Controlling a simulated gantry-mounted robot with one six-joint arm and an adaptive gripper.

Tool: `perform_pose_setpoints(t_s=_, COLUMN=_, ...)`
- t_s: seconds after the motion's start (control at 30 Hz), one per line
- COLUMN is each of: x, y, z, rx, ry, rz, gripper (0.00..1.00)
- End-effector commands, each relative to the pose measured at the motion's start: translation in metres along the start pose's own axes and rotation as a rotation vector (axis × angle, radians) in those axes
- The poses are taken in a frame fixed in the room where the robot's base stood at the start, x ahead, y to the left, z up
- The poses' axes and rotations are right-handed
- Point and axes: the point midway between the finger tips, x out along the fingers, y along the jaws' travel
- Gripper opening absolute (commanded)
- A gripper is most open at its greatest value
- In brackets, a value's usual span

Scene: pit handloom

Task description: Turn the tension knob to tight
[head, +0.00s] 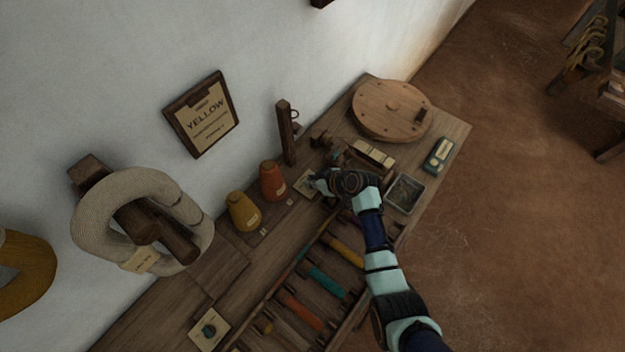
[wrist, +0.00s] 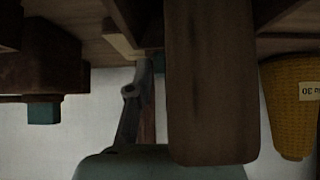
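In the head view my gripper (head: 322,183) is low over the bench, beside a small pale card (head: 304,186) that it partly covers. I cannot make out a tension knob there; the gripper and wrist hide that spot. In the wrist view one grey finger of my gripper (wrist: 136,105) shows beside a large dark wooden block (wrist: 210,80), which fills the middle and hides the rest. Whether the fingers hold anything cannot be seen. A second pale card with a small dark round piece (head: 209,330) lies at the near left of the bench.
An orange-red cone (head: 273,182) and a yellow cone (head: 243,212) stand left of my gripper; a yellow cone also shows in the wrist view (wrist: 288,110). A bobbin rack (head: 325,282), metal tray (head: 405,193), round wooden disc (head: 391,109) and upright post (head: 286,135) crowd the bench.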

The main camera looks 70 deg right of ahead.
Motion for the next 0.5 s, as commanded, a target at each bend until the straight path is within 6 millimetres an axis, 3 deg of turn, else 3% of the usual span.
perform_pose_setpoints(t_s=0.1, x=-0.0001, y=0.0000, z=0.0001, rx=0.000, ry=0.000, rz=0.000, gripper=0.00)
perform_pose_setpoints(t_s=0.5, x=-0.0016, y=-0.0009, z=-0.0008, rx=0.024, ry=-0.002, rz=0.024, gripper=0.00)
